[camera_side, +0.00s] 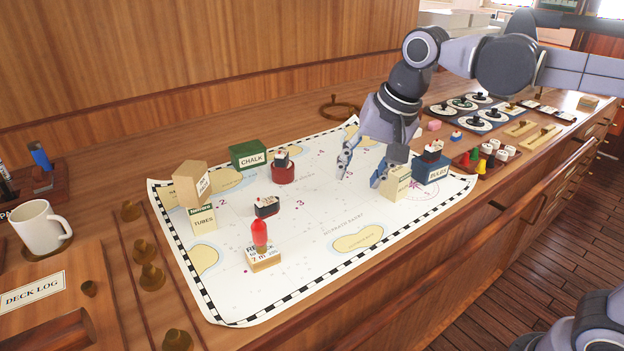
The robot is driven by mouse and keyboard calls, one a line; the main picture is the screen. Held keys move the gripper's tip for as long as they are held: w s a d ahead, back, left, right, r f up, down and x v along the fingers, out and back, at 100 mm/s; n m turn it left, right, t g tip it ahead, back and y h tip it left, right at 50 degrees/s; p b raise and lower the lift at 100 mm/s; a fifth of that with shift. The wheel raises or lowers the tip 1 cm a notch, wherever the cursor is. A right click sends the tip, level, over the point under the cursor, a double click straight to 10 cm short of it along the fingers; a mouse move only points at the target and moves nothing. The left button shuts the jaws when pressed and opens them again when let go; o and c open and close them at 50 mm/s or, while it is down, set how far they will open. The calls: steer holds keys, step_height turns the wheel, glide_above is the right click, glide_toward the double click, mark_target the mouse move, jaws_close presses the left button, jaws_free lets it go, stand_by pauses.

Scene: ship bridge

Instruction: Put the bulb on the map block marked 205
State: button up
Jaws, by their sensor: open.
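The red bulb (259,231) with a brass-coloured base stands upright on top of a small pale block (265,261) on the chart. The block has dark lettering that looks partly like "7 m"; I cannot read the rest for sure, so I cannot confirm a 205 on it. My gripper (360,174) is open and empty, above the right part of the chart. It is well to the right of the bulb and apart from it, close to a cream box beside the blue box.
The chart (300,225) also carries a green chalk box (248,154), a red round tin (283,173), a stacked tubes box (203,220), a small dark block (267,207) and a blue box (432,168). A mug (40,228) stands left. The chart's front middle is clear.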

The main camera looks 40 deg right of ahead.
steer(key=s+d+f+n+t, duration=0.3)
steer(key=s+d+f+n, duration=0.5)
steer(key=s+d+f, duration=0.1)
steer(key=shift+s+f+h, duration=0.3)
steer(key=shift+f+h, duration=0.1)
steer(key=shift+f, duration=0.45)
